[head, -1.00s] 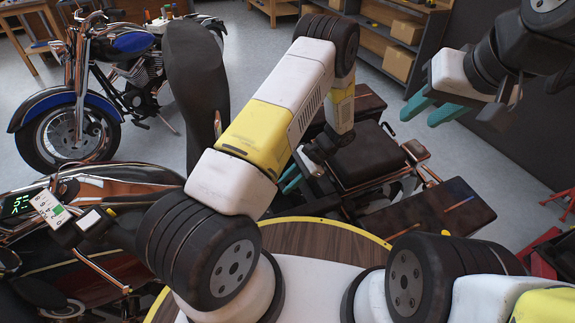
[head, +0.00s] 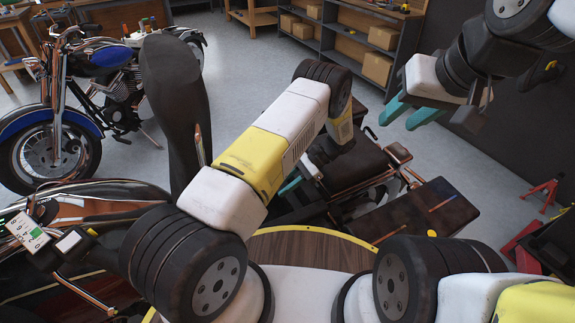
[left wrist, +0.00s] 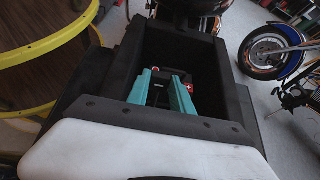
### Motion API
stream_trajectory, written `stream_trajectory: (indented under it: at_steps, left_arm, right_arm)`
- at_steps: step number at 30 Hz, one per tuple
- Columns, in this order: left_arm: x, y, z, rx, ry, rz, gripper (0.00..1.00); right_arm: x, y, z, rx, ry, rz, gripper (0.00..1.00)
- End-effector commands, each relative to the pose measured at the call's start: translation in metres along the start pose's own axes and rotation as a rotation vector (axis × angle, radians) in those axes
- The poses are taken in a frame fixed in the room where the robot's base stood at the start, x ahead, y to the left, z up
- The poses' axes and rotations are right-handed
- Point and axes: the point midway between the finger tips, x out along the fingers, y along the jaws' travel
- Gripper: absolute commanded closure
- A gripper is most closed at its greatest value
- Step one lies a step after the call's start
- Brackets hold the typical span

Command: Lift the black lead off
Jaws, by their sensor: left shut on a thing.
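My left gripper (left wrist: 161,92) reaches into a dark open box (left wrist: 117,62) in the left wrist view. Its teal fingers are closed on a small dark piece (left wrist: 158,88), which seems to be the black lead. A small red part with a white mark (left wrist: 185,84) shows beside the right finger. In the head view the left gripper (head: 290,187) is mostly hidden behind my own arm at the motorcycle's seat area (head: 350,160), and the lead cannot be seen. My right gripper (head: 408,112) is in the air at upper right, its teal fingers apart and empty.
A blue motorcycle (head: 60,125) stands at the left back. A nearer motorcycle's tank (head: 110,205) and a tall dark seat-like pad (head: 172,100) are at left. Shelves with boxes (head: 340,50) stand at the back. A red stand (head: 543,192) is at right. Grey floor is open between.

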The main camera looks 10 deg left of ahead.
Motion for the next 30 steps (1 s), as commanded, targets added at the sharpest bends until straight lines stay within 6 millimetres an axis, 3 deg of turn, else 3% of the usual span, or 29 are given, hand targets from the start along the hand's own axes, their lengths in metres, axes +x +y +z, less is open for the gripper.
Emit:
stream_trajectory:
  at_steps: [1, 4, 14, 30]
  left_arm:
    - [0.001, 0.000, 0.000, 0.000, -0.001, 0.000, 0.67]
    - [0.001, 0.000, 0.000, 0.000, -0.001, 0.000, 0.51]
    - [-0.002, 0.000, 0.000, 0.000, 0.001, 0.000, 0.51]
    - [-0.074, 0.000, -0.001, 0.000, 0.000, -0.001, 0.51]
  right_arm:
    - [0.000, 0.000, 0.000, 0.000, 0.000, 0.000, 0.64]
    - [0.000, 0.000, 0.000, 0.000, 0.000, 0.000, 0.64]
    - [0.000, 0.000, 0.000, 0.000, 0.000, 0.000, 0.64]
    - [0.000, 0.000, 0.000, 0.000, 0.000, 0.000, 0.64]
